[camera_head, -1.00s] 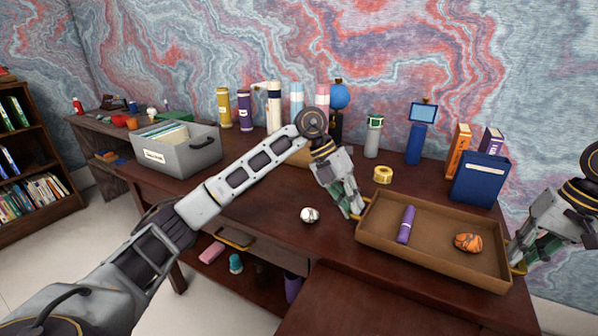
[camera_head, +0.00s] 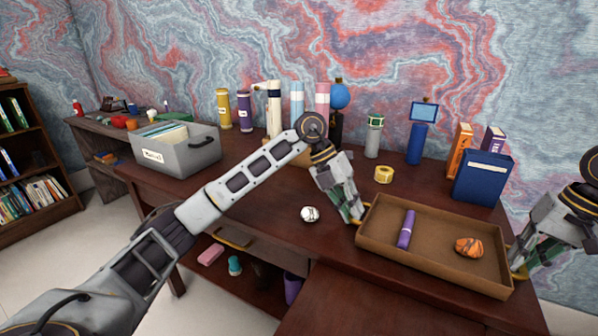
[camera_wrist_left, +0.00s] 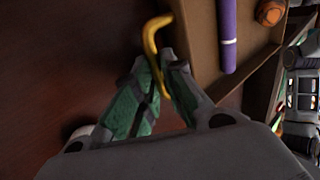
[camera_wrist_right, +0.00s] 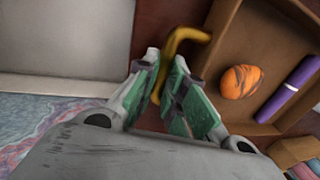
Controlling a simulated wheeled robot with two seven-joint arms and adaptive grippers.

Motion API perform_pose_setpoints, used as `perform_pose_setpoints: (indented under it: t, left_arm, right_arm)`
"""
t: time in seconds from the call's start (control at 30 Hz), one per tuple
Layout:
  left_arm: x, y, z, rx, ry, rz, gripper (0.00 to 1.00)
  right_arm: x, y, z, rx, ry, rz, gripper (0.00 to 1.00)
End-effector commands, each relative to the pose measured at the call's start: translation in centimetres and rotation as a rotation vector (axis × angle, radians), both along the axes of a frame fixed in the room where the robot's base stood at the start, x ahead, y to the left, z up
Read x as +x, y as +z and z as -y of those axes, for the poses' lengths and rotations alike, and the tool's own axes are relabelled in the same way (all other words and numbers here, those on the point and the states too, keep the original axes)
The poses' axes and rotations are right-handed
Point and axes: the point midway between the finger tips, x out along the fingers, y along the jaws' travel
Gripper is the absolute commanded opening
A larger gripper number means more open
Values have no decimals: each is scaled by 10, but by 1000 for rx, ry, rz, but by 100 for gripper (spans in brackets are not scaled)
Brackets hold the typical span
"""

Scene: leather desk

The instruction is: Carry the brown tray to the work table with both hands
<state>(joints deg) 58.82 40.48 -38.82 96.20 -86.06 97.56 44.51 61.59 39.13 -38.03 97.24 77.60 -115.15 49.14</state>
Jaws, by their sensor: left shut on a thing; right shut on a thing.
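The brown tray (camera_head: 432,260) is at the right of the dark desk in the head view, with a purple cylinder (camera_head: 406,229) and an orange striped lump (camera_head: 468,247) in it. My left gripper (camera_head: 355,216) is at the tray's left end, shut on a yellow handle (camera_wrist_left: 152,45) in the left wrist view. My right gripper (camera_head: 516,264) is at the right end, shut on the other yellow handle (camera_wrist_right: 184,40) in the right wrist view. The tray looks about level. I cannot tell whether its underside touches the desk.
A silver ball (camera_head: 310,214) lies left of the tray. A yellow tape roll (camera_head: 383,174), a blue box (camera_head: 482,178) and several bottles stand behind it. A grey file box (camera_head: 180,150) stands on the left. Bare desk (camera_head: 262,200) lies between the file box and ball.

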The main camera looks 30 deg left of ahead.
Motion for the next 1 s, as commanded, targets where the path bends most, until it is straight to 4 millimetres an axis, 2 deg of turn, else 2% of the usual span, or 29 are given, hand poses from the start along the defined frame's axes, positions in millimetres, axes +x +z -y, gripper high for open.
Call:
perform_pose_setpoints:
  t: [0.7,0.73,0.87,1.0]
  left_arm:
    - [1,-15,-4,5,6,0,0]
    - [1,-15,-4,6,6,-1,16]
    - [1,-15,-3,5,5,-2,32]
    - [0,-15,-2,5,3,-2,33]
  right_arm:
    - [1,-15,4,-6,-7,-1,0]
    - [1,-14,4,-6,-7,-2,15]
    - [0,-14,3,-5,-6,-1,32]
    - [0,-14,2,-3,-3,-1,33]
